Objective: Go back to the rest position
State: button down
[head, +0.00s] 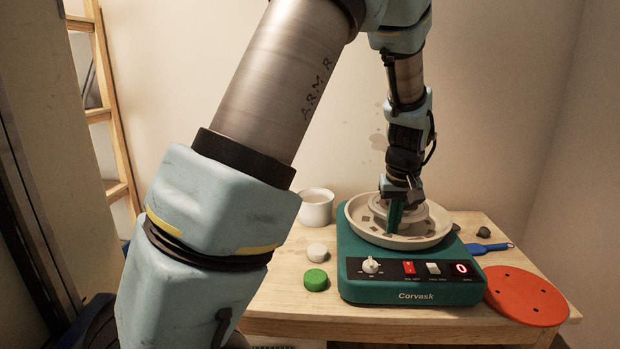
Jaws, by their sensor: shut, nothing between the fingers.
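My gripper (394,218) points down over the pottery wheel (411,290) at the right of the head view. Its fingers look closed together, with nothing seen between them. The fingertips are in front of a pale round piece (436,222) at the middle of the wheel's splash pan (352,212). I cannot tell whether they touch it. My arm comes from the lower left, rises across the picture and bends down to the wheel.
The wooden table (285,300) also bears a white cup (316,208), a white round piece (317,252), a green round piece (315,280), a blue-handled tool (487,248), a dark lump (483,232) and an orange disc (526,296). A wooden ladder (117,120) stands at left.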

jog(key=s+a, duration=0.3)
jog(key=a, duration=0.6)
jog(key=s+a, duration=0.3)
jog(key=a, duration=0.7)
jog(key=s+a, duration=0.4)
jog(key=a, duration=0.5)
jog(key=shift+a+r+g, duration=0.2)
jog(key=shift+g, duration=0.1)
